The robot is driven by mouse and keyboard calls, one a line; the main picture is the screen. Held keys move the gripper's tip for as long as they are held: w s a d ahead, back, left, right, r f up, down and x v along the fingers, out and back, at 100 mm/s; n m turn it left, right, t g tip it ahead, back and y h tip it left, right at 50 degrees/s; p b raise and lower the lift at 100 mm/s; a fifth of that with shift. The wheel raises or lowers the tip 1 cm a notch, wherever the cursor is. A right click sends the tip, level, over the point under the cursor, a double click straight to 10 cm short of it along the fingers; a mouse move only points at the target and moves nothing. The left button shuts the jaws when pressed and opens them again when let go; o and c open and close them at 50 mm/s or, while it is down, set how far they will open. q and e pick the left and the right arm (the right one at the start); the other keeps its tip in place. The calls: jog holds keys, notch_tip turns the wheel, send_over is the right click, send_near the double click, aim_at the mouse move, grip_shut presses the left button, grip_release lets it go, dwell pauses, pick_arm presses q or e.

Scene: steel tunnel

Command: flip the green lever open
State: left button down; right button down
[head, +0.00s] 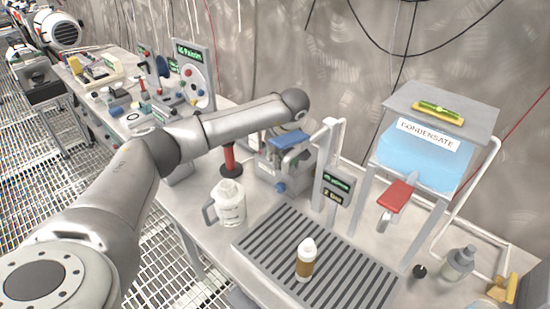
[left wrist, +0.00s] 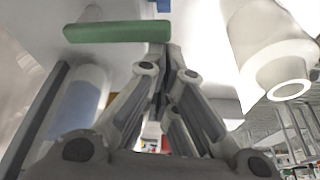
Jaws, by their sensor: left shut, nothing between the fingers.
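A green lever (left wrist: 115,32) shows as a flat bar at the upper left of the left wrist view. Its right end lies just above and left of the tips of my left gripper (left wrist: 172,52). That gripper is shut with nothing between its fingers; I cannot tell whether it touches the lever. In the head view my left arm reaches across the bench, and its end hides the fingers and the green lever. My right gripper is in neither view.
A blue lever (head: 289,140) and a red lever (head: 395,196) stand near the arm. A white jug (head: 230,207) is on the bench. A brown-and-white bottle (head: 305,262) stands on the slatted drain (head: 265,240). The condensate tank (head: 420,160) stands at the right.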

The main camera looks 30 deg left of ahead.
pick_arm(q)
notch_tip(320, 180, up, 10)
dwell(0.5)
